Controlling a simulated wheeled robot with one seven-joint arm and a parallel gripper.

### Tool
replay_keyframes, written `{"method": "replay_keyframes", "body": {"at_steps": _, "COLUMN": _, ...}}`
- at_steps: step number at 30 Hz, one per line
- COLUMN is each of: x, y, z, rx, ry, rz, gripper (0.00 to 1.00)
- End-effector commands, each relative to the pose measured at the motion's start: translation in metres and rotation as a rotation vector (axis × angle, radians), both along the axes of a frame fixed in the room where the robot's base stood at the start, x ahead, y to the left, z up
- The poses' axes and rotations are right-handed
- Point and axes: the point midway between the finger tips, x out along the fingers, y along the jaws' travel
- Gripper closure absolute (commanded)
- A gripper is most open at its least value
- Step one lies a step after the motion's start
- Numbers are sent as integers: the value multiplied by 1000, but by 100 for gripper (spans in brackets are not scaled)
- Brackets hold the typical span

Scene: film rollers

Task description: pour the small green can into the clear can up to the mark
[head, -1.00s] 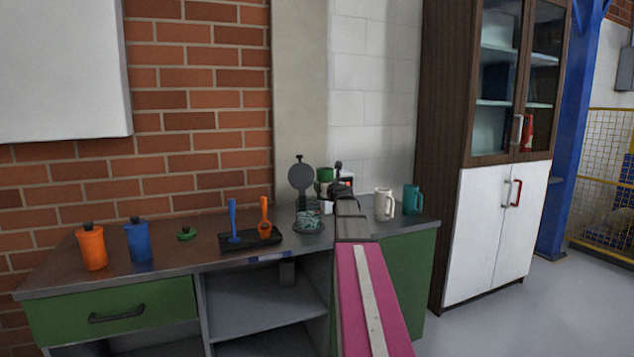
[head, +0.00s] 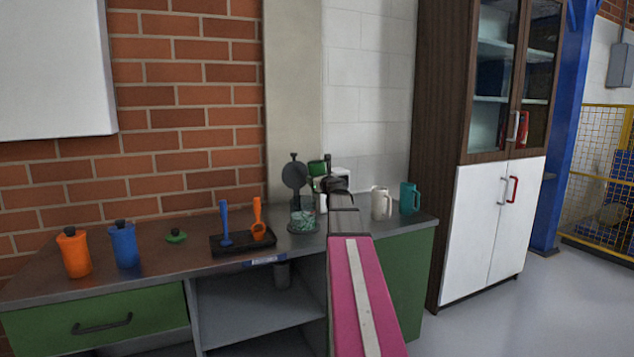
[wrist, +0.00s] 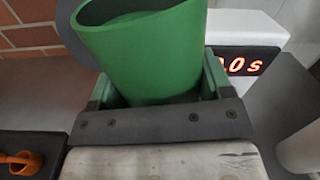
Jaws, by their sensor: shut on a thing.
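My gripper (wrist: 155,100) is shut on the small green can (wrist: 145,55). In the wrist view the can's open mouth faces up and toward the camera; its inside is green and I cannot tell the fill level. In the head view the green can (head: 317,168) shows above the back right of the counter, partly hidden by my gripper (head: 326,183). A see-through, patterned vessel (head: 303,218), seemingly the clear can, stands on a round dark base below and left of it. Its mark is too small to see. A grey disc (head: 294,176) rises behind it.
A white box with a red digital display (wrist: 245,65) stands close beside the held can. A white mug (head: 381,204) and a teal mug (head: 409,198) are at right. Orange can (head: 74,254), blue can (head: 124,245), green lid (head: 176,236) and tool tray (head: 243,244) are at left.

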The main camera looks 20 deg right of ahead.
Motion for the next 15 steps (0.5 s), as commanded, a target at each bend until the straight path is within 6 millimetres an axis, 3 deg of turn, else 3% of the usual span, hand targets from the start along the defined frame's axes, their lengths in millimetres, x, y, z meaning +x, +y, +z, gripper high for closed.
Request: {"method": "replay_keyframes", "body": {"at_steps": 15, "x": 2, "y": -12, "z": 17, "rx": -204, "ry": -26, "rz": 0, "gripper": 66}}
